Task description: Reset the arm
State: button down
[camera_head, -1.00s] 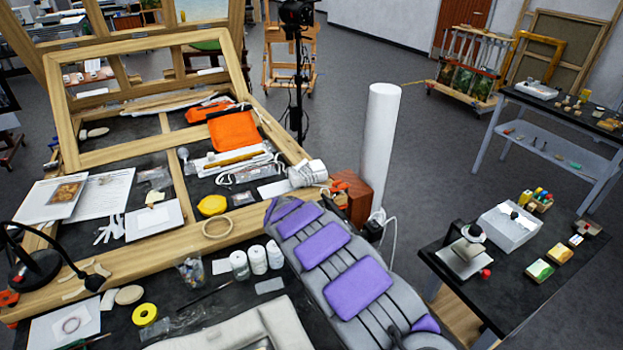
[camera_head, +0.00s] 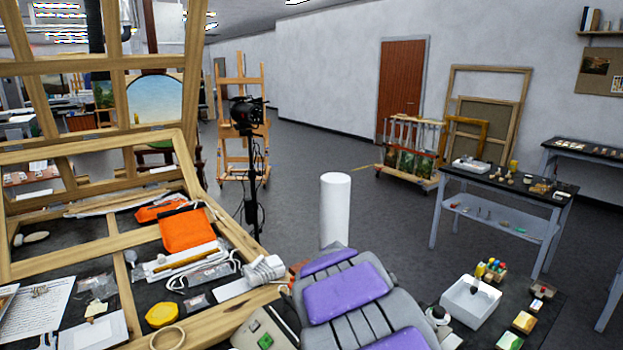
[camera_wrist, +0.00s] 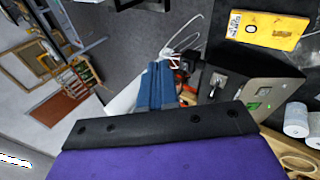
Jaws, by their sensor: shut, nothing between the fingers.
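My arm (camera_head: 345,290), grey with purple pads, rises from the bottom edge of the head view. My gripper's blue fingers (camera_wrist: 155,88) show in the middle of the wrist view, beyond a black bar and a purple surface. They are together with nothing held. The gripper cannot be made out in the head view. In the wrist view the fingers point towards a clutter of small things and white cable beside a dark box with a green mark (camera_wrist: 262,95); contact cannot be judged.
A workbench with wooden frames (camera_head: 225,315), an orange pouch (camera_head: 187,230) and papers lies left. A white cylinder (camera_head: 335,210) stands beyond my arm. A white tray (camera_head: 470,303) and small blocks are at right. A tripod camera (camera_head: 245,115) stands behind. Open floor lies between bench and cart (camera_head: 410,155).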

jog(key=s+d+r+m+g, duration=0.25)
jog(key=s+d, duration=0.25)
jog(key=s, duration=0.6)
jog(key=s+a+m+g+y, duration=0.1)
jog(key=s+m+g+y, duration=0.1)
jog(key=s, duration=1.4)
jog(key=s+a+f+m+g+y, duration=0.1)
jog(key=s+a+m+g+y, duration=0.1)
jog(key=s, duration=1.4)
jog(key=m+g, duration=0.1)
jog(key=m, duration=0.1)
jog(key=shift+s+a+f+m+y, duration=0.2)
jog(key=shift+m+y, duration=0.1)
jog(key=shift+m, duration=0.05)
